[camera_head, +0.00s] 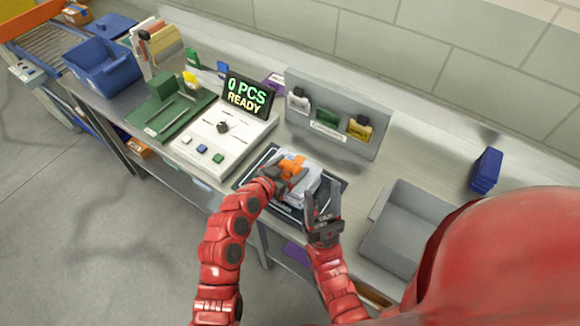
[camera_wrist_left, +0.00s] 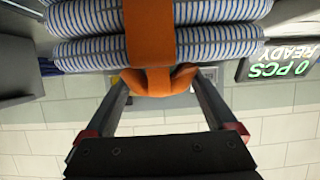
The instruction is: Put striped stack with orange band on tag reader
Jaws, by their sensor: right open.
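The striped stack with the orange band (camera_head: 309,187) is over the dark, flat tag reader (camera_head: 250,179) in the head view; I cannot tell whether it rests on it. The left wrist view shows its blue-and-white striped rolls (camera_wrist_left: 90,20) and the orange band. My left gripper (camera_head: 277,177) is at the band's knot. In the left wrist view its fingers (camera_wrist_left: 162,80) meet both sides of the orange knot and appear shut on it. My right gripper (camera_head: 322,207) is open beside the stack's near right side, fingers pointing up, holding nothing.
A white console with a screen (camera_head: 249,94) reading "0 PCS READY" stands left of the reader. A panel with small hanging pouches (camera_head: 330,120) stands behind it. A grey tray (camera_head: 408,220) is at right. A green fixture (camera_head: 165,110) and blue bin (camera_head: 103,65) are farther left.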

